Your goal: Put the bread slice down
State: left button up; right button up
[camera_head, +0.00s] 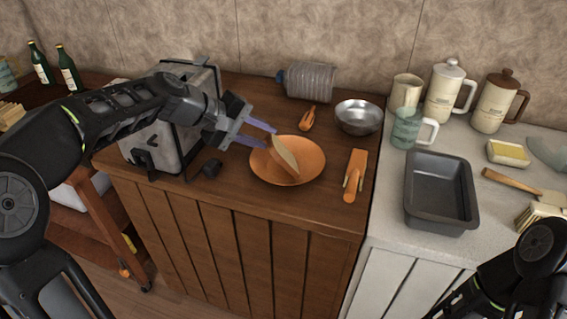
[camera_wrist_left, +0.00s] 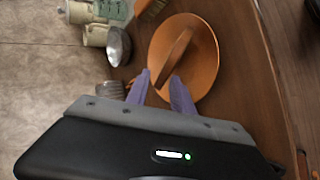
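The bread slice (camera_head: 286,158) is tilted up on its edge over the orange plate (camera_head: 314,162), its lower end at the plate. It also shows in the left wrist view (camera_wrist_left: 178,48), above the plate (camera_wrist_left: 205,70). My left gripper (camera_head: 269,139) reaches in from the left, its two purple fingers apart at the upper end of the slice. In the wrist view the fingertips (camera_wrist_left: 160,77) stand on either side of the slice's near end, with a small gap showing. Whether the slice touches a finger is hard to tell. My right gripper is out of view.
A toaster (camera_head: 150,150) stands left of the plate under my left arm. A metal bowl (camera_head: 358,117), an orange peg-like tool (camera_head: 307,119) and an orange-handled tool (camera_head: 355,172) lie around the plate. A dark baking tin (camera_head: 440,222) sits on the pale counter to the right.

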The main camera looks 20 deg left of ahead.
pick_arm(q)
jog(key=shift+p+v, duration=0.45)
jog(key=shift+v, duration=2.15)
notch_tip(320, 180, up, 8)
jog(key=s+a+p, duration=0.1)
jog(key=p, duration=0.4)
jog(key=shift+s+a+p, duration=0.25)
jog(key=shift+s+p, duration=0.05)
